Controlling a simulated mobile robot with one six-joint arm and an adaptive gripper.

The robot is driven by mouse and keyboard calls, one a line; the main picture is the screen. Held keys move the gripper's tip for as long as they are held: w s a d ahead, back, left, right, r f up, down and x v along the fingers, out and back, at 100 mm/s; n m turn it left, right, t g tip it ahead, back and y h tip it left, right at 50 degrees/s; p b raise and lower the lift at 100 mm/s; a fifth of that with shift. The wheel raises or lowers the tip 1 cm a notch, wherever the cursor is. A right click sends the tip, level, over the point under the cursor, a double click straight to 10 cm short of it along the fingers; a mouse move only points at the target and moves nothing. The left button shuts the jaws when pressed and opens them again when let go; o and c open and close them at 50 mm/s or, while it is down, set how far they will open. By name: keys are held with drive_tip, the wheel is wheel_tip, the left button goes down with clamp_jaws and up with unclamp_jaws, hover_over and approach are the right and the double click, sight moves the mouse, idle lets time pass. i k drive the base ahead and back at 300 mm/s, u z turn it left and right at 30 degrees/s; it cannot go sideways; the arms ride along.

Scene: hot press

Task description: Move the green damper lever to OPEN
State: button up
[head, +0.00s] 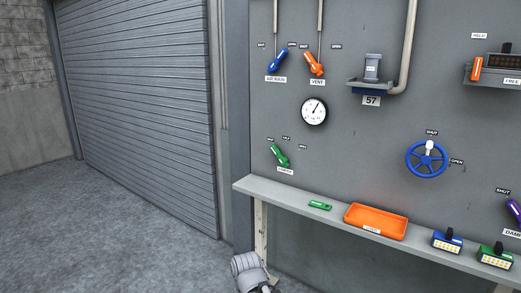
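The green lever (280,156) is on the grey wall panel, left of centre and below the round gauge. It is tilted, with its narrower end up and to the left, towards the leftmost of three small tags above it. The rightmost tag (303,147) seems to read OPEN, but the print is very small. A white name plate (285,170) sits just under the lever; its text is too blurred to read surely. Nothing touches the lever. A grey part of my arm shows at the bottom edge, well below the lever; my gripper's fingers are not visible.
A shelf (275,187) juts out below the lever, bearing a green item (320,206), an orange tray (375,222) and two button boxes. Blue (278,62) and orange (314,63) levers are above; a blue valve wheel (427,159) is right. Floor at left is clear.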

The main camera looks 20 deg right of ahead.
sight(283, 161)
drive_tip(key=z, duration=0.1)
drive_tip(key=i, duration=0.9)
drive_tip(key=z, duration=0.55)
